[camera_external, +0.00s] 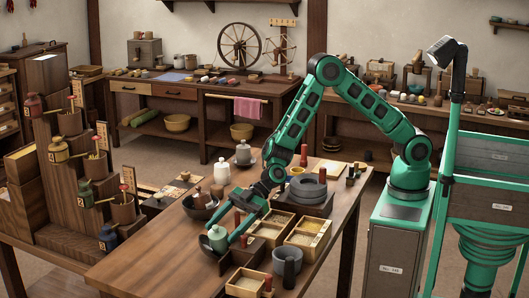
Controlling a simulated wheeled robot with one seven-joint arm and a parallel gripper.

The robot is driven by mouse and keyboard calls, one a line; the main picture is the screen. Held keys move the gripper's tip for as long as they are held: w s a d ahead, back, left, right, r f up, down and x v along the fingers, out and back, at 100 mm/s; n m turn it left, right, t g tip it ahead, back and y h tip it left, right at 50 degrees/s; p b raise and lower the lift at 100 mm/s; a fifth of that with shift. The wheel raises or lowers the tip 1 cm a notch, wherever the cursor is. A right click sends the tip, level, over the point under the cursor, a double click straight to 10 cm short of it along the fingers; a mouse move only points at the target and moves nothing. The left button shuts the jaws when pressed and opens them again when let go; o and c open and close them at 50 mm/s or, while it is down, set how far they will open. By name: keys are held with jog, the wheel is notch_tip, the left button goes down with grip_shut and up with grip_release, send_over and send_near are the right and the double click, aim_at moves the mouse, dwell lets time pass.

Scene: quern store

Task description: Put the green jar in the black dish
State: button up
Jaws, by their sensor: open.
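A pale green jar (217,238) with a rounded lid stands upright near the front left part of the wooden table. My gripper (225,239) reaches down to it from the upper right, its fingers open and close beside the jar. I cannot tell whether they touch it. A black dish (207,249) shows as a dark rim around the jar's base; the jar appears to be in it, though its bottom is hidden. Another dark bowl (197,213) lies just behind, with a brown lidded pot (201,199) at it.
Wooden trays of grain (306,232), a grey mug (287,262) and a stone quern (308,188) crowd the table right of my gripper. White jars (221,172) stand behind. A stepped rack with a darker green jar (86,192) is at left. The table's front left corner (140,268) is bare.

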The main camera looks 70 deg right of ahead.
jog(key=shift+s+f, duration=0.1)
jog(key=shift+f, duration=0.15)
jog(key=shift+s+d, duration=0.1)
jog(key=shift+d, duration=0.2)
jog(key=r+v, duration=0.1)
jog(key=v, duration=0.8)
jog(key=shift+s+d+r, duration=0.2)
jog(key=shift+d, duration=0.1)
jog(key=c, duration=0.3)
